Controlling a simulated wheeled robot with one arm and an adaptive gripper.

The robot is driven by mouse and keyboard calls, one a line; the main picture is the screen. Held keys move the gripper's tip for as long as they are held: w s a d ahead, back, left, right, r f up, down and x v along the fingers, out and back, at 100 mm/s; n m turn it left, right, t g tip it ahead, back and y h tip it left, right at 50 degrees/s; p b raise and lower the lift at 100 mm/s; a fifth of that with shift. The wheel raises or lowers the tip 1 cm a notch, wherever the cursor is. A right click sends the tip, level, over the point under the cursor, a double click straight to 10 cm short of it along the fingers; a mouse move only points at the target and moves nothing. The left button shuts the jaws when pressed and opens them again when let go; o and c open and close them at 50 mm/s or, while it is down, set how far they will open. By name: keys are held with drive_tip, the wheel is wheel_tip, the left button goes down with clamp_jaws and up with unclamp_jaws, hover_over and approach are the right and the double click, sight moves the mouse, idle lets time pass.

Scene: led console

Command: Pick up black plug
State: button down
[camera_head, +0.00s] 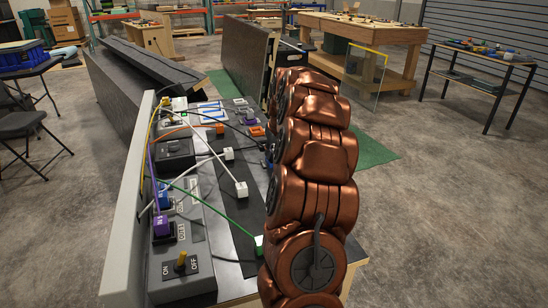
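A black cable (237,131) runs right across the console table from the panel on the left. Its right end disappears beside my copper-coloured arm, and I cannot make out the black plug clearly there. My arm stretches away from me along the right side of the table. Its links hide its far end, so I do not see my gripper or whether it holds anything. On the table lie a white plug (228,154), another white plug (241,189) and a plug on a green cable (259,241). Orange plugs (257,131) lie farther back.
The grey console panel (195,260) with an ON/OFF switch (182,262) lines the table's left side, backed by a raised board (128,215). A purple plug (162,224) sits in it. A dark upright panel (245,55) stands behind.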

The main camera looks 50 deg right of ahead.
sight(274, 151)
drive_tip(key=shift+r, duration=0.1)
drive_tip(key=shift+r, duration=1.75)
drive_tip(key=s+a, duration=0.3)
drive_tip(key=a, duration=0.1)
drive_tip(key=s+a+r, duration=0.1)
drive_tip(key=s+a, duration=0.2)
drive_tip(key=a, duration=0.1)
drive_tip(key=s+a+b, duration=0.1)
drive_tip(key=s+a, duration=0.2)
drive_tip(key=a, duration=0.1)
drive_tip(key=shift+s+a+r, duration=0.15)
drive_tip(key=shift+s+a, duration=0.05)
wheel_tip(274, 151, up, 6)
drive_tip(key=p, duration=0.1)
drive_tip(key=shift+s+a+p, duration=0.15)
drive_tip(key=shift+p, duration=0.2)
drive_tip(key=shift+s, duration=0.1)
